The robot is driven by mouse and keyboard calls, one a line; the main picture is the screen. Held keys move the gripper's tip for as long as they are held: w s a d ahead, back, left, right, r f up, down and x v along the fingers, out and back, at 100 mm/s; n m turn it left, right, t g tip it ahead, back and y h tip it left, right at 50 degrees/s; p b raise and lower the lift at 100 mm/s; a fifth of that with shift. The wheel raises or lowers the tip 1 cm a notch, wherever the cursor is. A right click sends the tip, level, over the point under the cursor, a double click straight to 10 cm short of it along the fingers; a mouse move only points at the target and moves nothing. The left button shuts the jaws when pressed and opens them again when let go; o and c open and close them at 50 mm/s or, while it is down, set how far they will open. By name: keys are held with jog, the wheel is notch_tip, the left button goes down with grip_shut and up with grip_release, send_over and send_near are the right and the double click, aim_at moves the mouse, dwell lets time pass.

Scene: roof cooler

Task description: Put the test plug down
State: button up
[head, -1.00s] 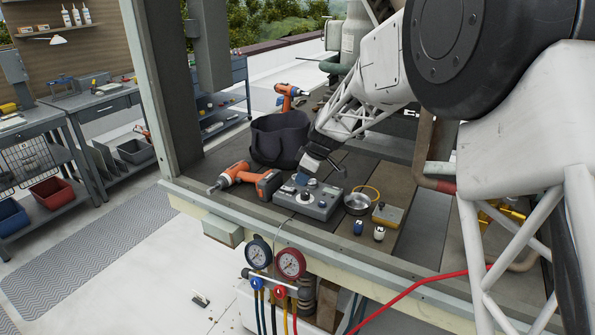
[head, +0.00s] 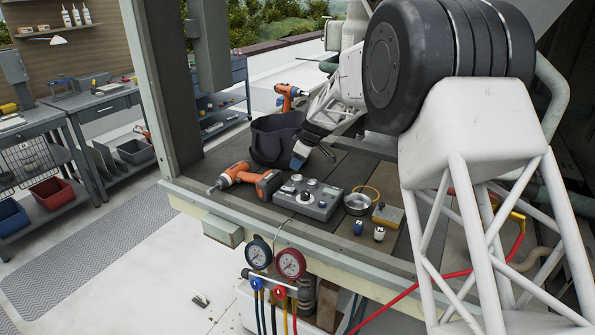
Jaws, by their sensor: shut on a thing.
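My gripper (head: 299,157) is over the wooden deck, just behind the grey box with knobs (head: 307,200) and right of the dark bucket. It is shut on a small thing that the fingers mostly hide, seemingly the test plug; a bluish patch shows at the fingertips. I cannot tell whether it touches the deck. Two small plug-like pieces, one blue (head: 358,228) and one white-topped (head: 379,234), stand on the deck at the front right of the box.
An orange drill (head: 240,178) lies left of the box, in front of the dark bucket (head: 277,138). Pressure gauges (head: 290,263) hang below the deck's front edge. Bare deck lies behind the bowl.

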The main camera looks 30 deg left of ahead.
dwell(0.4)
jog(key=shift+f, duration=1.75)
jog(key=shift+f, duration=0.4)
